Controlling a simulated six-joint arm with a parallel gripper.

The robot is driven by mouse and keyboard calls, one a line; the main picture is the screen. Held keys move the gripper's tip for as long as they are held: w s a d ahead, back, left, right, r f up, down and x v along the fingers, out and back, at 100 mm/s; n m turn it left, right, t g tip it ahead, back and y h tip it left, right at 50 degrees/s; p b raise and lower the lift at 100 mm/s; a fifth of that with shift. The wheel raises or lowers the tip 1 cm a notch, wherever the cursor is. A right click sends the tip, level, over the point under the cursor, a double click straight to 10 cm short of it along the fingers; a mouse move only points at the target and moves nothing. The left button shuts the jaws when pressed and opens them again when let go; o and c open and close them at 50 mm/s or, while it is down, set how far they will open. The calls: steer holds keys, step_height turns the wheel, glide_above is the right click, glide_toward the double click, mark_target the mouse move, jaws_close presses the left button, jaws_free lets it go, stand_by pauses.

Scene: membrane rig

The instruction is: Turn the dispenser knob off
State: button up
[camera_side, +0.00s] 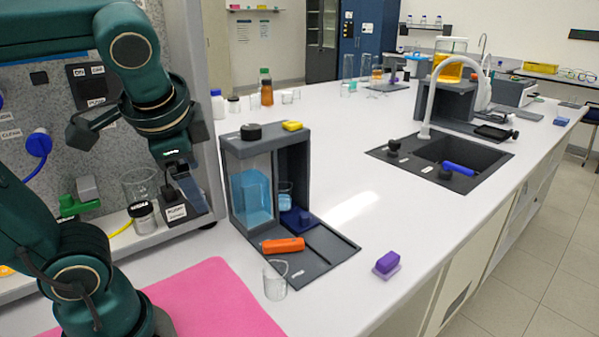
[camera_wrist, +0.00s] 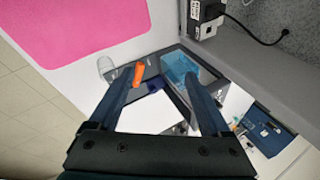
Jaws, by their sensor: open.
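The grey dispenser stand (camera_side: 233,150) holds a clear tank of blue liquid (camera_side: 250,195). A black round knob (camera_side: 251,131) and a yellow block (camera_side: 292,126) sit on its top. A small beaker and a blue part (camera_side: 296,217) show inside its open bay. An orange piece (camera_side: 283,245) lies on the stand's base. My gripper (camera_wrist: 160,76) is open and empty, above and apart from the stand. In the wrist view the orange piece (camera_wrist: 138,74) and blue tank (camera_wrist: 180,68) appear beyond my fingers. I cannot pick out the black knob there.
A clear beaker (camera_side: 274,281) stands before the stand's base. A purple block (camera_side: 386,264) lies to its right. Bottles (camera_side: 266,92) stand behind. A sink (camera_side: 440,160) with a white tap is farther right. A pink mat (camera_side: 205,300) lies in front. The bench between stand and sink is clear.

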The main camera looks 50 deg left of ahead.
steer(key=d+r+n+t+h, duration=0.25)
steer(key=d+r+h, duration=0.2)
steer(key=d, duration=0.35)
step_height(320, 180, down, 10)
steer(key=shift+s+d+n, duration=0.15)
steer(key=shift+s+n, duration=0.05)
steer(key=shift+n, duration=0.25)
steer(key=shift+r+h, duration=0.1)
steer(key=shift+h, duration=0.15)
